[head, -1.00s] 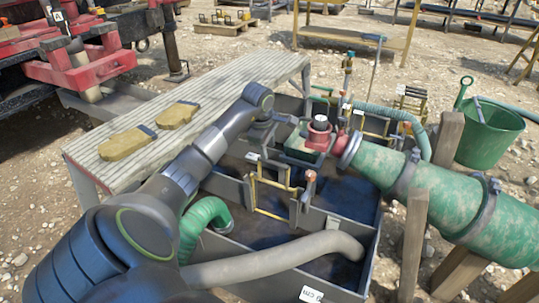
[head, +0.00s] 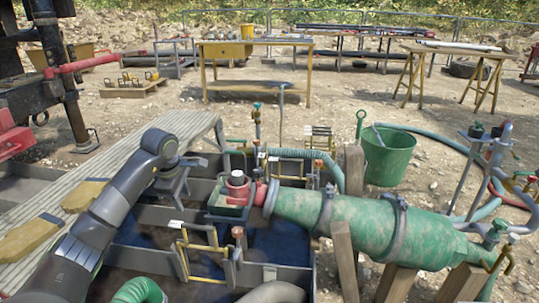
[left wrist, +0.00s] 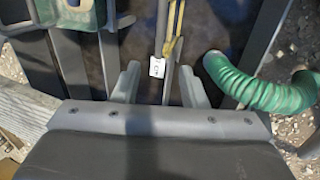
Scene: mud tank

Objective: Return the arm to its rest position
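My left arm reaches in from the lower left of the head view. My left gripper (head: 172,187) hangs above the mud tank (head: 160,213), left of the red pump part (head: 238,186). In the left wrist view my left gripper (left wrist: 160,84) has its two pale fingers apart. I see nothing held between them; a yellow gate handle (left wrist: 175,32) and a white tag (left wrist: 157,67) show beyond. My right arm and gripper are not in view.
A large green cylinder (head: 365,225) lies on wooden posts at the right. A green hose (left wrist: 262,92) curves near the left gripper. A green bucket (head: 390,157) stands behind.

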